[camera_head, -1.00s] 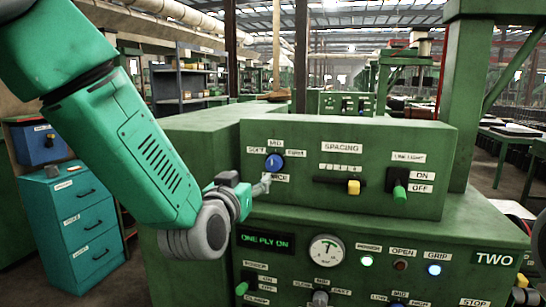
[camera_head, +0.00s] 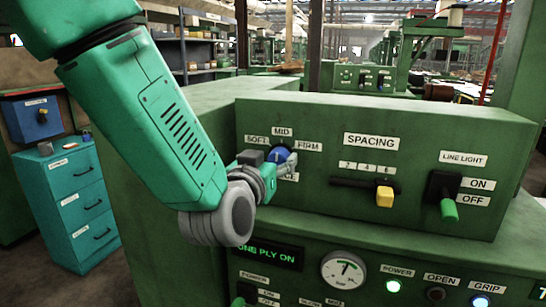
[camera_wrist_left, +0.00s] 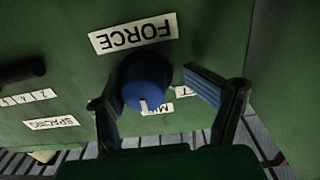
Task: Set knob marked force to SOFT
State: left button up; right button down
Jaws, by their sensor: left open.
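The blue force knob (camera_head: 279,154) is on the green panel's upper left, with SOFT, MID and FIRM labels around it. Its white pointer (camera_wrist_left: 143,103) faces the MID label. My left gripper (camera_head: 288,165) is at the knob and partly covers it and the FORCE label in the head view. In the left wrist view, which looks upside down, the open fingers (camera_wrist_left: 145,88) stand on either side of the knob (camera_wrist_left: 146,76). I cannot tell whether they touch it. The FORCE label (camera_wrist_left: 134,33) is clear there. My right gripper is out of view.
Right of the knob are the SPACING slider with a yellow handle (camera_head: 384,197) and the LINE LIGHT switch with a green tip (camera_head: 449,210). Below are a round gauge (camera_head: 344,270) and lit lamps. A teal drawer cabinet (camera_head: 72,205) stands at the left.

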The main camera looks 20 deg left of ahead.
pick_arm(q)
jog(key=shift+s+d+r, duration=0.1)
jog(key=shift+s+d, duration=0.05)
jog(key=shift+d, duration=0.1)
jog(key=shift+s+d+r, duration=0.15)
jog(key=shift+s+d, duration=0.05)
jog(key=shift+d, duration=0.2)
jog(key=c, duration=0.3)
jog(key=shift+s+d+r, duration=0.15)
jog(key=shift+s+d, duration=0.05)
jog(key=shift+d, duration=0.2)
jog(key=c, duration=0.8)
jog(key=shift+a, duration=0.4)
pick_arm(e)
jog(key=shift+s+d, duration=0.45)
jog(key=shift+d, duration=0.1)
pick_arm(q)
jog(key=shift+d, duration=0.15)
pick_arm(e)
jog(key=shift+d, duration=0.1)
